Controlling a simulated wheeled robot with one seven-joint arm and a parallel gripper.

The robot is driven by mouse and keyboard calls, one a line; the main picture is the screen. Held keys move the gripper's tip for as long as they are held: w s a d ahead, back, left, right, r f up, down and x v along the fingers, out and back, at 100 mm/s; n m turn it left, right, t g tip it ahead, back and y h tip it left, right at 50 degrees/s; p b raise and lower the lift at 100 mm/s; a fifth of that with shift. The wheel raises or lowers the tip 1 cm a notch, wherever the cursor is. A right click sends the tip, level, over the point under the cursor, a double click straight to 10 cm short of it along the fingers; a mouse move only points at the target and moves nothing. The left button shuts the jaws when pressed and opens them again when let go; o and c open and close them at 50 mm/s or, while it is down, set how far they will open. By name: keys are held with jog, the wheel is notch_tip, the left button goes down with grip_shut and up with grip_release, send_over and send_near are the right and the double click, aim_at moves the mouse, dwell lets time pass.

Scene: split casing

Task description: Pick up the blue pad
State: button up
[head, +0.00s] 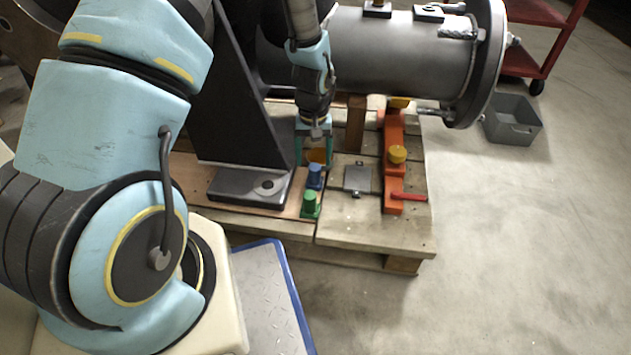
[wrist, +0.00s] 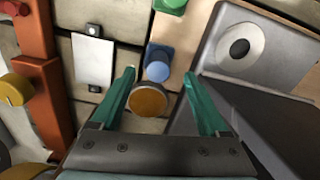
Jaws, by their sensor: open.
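The blue pad (head: 315,176) has a square base and a round knob on top. It sits on the wooden pallet between a green pad (head: 310,204) and an amber pad (head: 317,156). In the wrist view the blue pad (wrist: 158,66) shows just beyond the fingertips, near their midline. My gripper (head: 314,154) is open and empty, pointing down over the amber pad. In the wrist view my gripper (wrist: 159,74) has its teal fingers spread on either side of the amber pad's round top (wrist: 148,100). I cannot tell the exact height of the fingertips.
A dark upright bracket with a flat foot (head: 240,188) stands close on the left. A grey plate (head: 358,178) and an orange bar with a yellow knob and red handle (head: 393,175) lie to the right. A large metal cylinder (head: 400,52) is behind. A grey bin (head: 512,118) is on the floor.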

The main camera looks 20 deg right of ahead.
aim_at(314, 167)
notch_tip(314, 167, down, 6)
jog(key=b, duration=0.3)
jog(key=shift+w+d+f+b, duration=0.15)
jog(key=shift+f+b, duration=0.05)
jog(key=shift+b, duration=0.1)
grip_shut()
dwell(0.4)
